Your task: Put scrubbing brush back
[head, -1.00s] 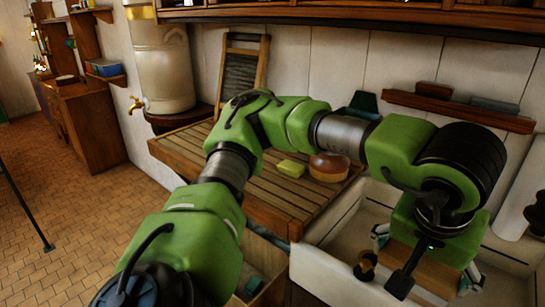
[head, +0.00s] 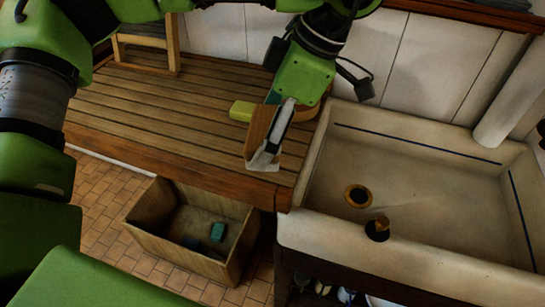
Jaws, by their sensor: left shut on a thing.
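My left gripper (head: 271,150) reaches down from the top of the head view, over the right end of the slatted wooden drainboard (head: 165,110). It is shut on a brown wooden block, which looks like the scrubbing brush (head: 257,130). The brush is tilted and partly hidden by the fingers. I cannot tell whether it touches the boards. My right gripper is not in view.
A yellow sponge (head: 241,111) lies just left of the brush. A brown rounded thing (head: 305,112) shows partly behind the gripper. The white sink (head: 430,190) is at right, with a stopper (head: 377,230) on its front rim. A wooden crate (head: 158,238) stands below.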

